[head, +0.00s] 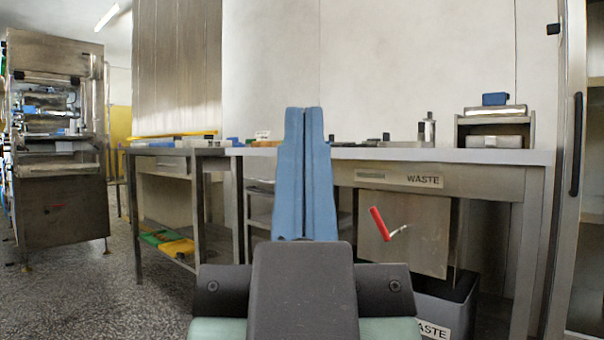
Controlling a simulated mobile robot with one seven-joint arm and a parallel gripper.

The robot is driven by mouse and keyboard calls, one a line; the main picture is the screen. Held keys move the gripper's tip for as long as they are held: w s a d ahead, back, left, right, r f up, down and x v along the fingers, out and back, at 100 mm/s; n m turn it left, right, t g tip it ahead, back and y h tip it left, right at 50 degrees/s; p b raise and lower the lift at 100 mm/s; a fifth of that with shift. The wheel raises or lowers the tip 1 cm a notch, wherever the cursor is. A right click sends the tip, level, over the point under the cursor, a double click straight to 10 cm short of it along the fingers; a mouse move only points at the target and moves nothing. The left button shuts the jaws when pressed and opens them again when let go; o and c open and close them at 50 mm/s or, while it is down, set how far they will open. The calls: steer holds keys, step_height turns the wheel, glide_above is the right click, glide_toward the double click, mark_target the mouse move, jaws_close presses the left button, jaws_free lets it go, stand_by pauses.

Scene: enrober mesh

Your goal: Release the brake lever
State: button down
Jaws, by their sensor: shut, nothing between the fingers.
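A lever with a red grip (378,221) and a short pale metal end shows right of centre, in front of a plain steel panel under the bench. The red grip tilts up to the left. It is the only clear lever in view; I cannot tell for certain that it is the brake lever. My gripper (304,112) is in the middle of the head view, its two long blue fingers pressed together and empty. The fingers stand left of the lever in the picture, apart from it. The gripper hides part of the bench behind it.
A steel bench (450,155) with a WASTE label runs across the middle, with small items on top. A grey waste bin (440,300) stands below the panel. A steel machine (60,200) is at far left, a tall cabinet at far right. Speckled floor is open at left.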

step_height(320, 180, up, 27)
steer(key=p, duration=2.4)
steer(key=shift+f, duration=0.15)
steer(key=shift+w, duration=0.1)
